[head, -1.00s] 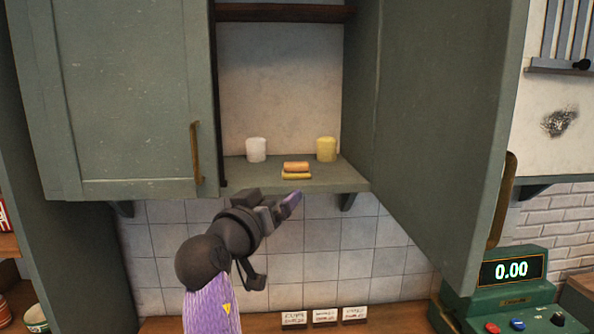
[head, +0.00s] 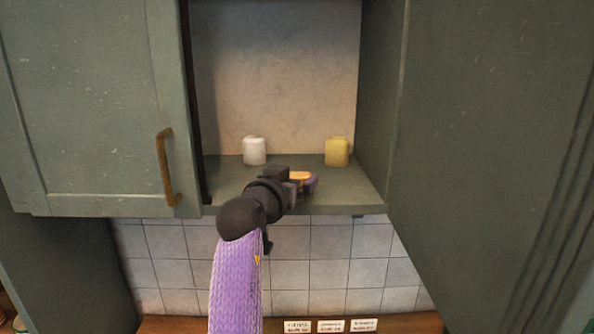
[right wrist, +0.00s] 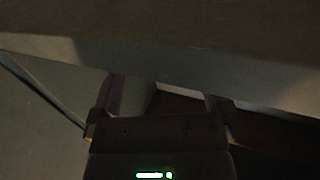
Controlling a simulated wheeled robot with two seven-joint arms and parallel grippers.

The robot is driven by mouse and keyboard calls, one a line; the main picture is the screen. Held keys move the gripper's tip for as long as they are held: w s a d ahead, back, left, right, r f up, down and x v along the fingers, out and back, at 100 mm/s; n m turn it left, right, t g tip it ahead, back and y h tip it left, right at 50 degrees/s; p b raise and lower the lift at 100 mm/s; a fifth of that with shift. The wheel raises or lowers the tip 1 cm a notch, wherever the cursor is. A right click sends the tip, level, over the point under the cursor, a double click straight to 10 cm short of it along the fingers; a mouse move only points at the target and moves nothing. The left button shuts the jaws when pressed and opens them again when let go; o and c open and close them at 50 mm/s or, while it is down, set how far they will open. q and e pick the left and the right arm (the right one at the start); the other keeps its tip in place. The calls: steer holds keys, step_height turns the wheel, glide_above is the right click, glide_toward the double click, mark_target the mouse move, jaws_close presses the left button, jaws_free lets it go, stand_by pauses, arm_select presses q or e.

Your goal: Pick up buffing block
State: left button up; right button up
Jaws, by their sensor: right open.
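The buffing block, an orange and yellow block, (head: 301,176) lies on the cabinet shelf (head: 345,192), near its front edge. No block shows clearly there. My left gripper is not in view.
A white jar (head: 254,151) and a yellow jar (head: 337,152) stand farther back on the shelf. A closed green cabinet door (head: 85,110) is at left and an open door (head: 480,150) at right. Small white cards (head: 331,326) stand on the counter below.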

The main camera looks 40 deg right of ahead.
steer(key=x, duration=0.3)
steer(key=shift+a, duration=0.2)
steer(key=shift+c, duration=0.5)
steer(key=c, duration=0.8)
